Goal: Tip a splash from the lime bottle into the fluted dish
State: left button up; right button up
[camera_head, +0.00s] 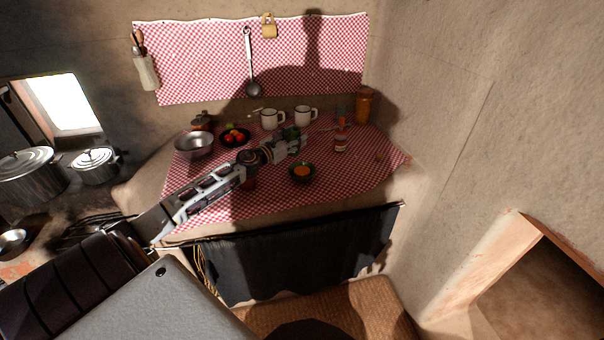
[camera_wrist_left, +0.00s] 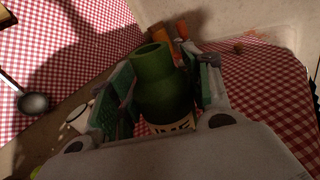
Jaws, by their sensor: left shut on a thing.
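My left gripper (camera_head: 292,142) reaches over the checked cloth from the left and is shut on a green bottle (camera_wrist_left: 163,92), the lime bottle. In the left wrist view the bottle sits between both finger pads, its open mouth toward the top. In the head view only a little green of the bottle (camera_head: 290,131) shows at the fingers. Its exact tilt is hard to tell. A small dark dish (camera_head: 301,179) with an orange filling stands on the cloth below and in front of the gripper. It looks like the fluted dish, though its ribs are too small to see.
Two white mugs (camera_head: 270,119) (camera_head: 304,116) stand behind the gripper. A dark plate of red fruit (camera_head: 235,137) and a metal bowl (camera_head: 194,145) are to its left. A small jar (camera_head: 340,144) and an orange-brown canister (camera_head: 364,105) are to its right. Cloth (camera_head: 365,171) right of the dish is mostly clear.

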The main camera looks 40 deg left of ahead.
pick_arm(q)
jog(key=shift+r+n+p, duration=0.55)
jog(key=shift+n+p, duration=0.15)
jog(key=shift+n, duration=0.3)
jog(key=shift+s+f, duration=0.1)
